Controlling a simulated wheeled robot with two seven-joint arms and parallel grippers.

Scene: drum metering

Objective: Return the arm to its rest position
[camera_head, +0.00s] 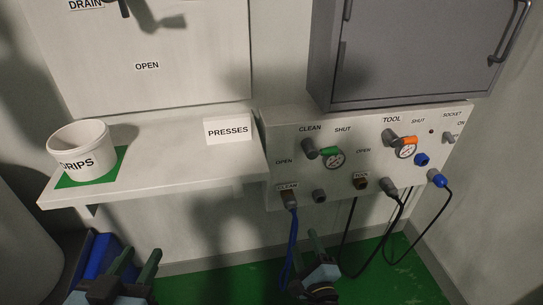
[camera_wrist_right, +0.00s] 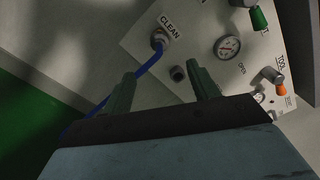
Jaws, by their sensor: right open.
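My right gripper (camera_wrist_right: 163,82) is open and empty, its two green fingers apart in the right wrist view. In the head view the right gripper (camera_head: 319,240) shows at the bottom centre, below the sloped valve panel (camera_head: 375,170). It appears apart from the panel and the blue hose (camera_head: 290,240), which hangs from the CLEAN port (camera_head: 288,199) just left of it. My left gripper (camera_head: 139,260) is at the bottom left, below the shelf, its fingers apart and nothing seen between them.
A grey cabinet (camera_head: 410,50) overhangs the panel. Black cables (camera_head: 400,222) and a blue connector (camera_head: 437,179) hang at the right. The green floor (camera_head: 385,275) is open.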

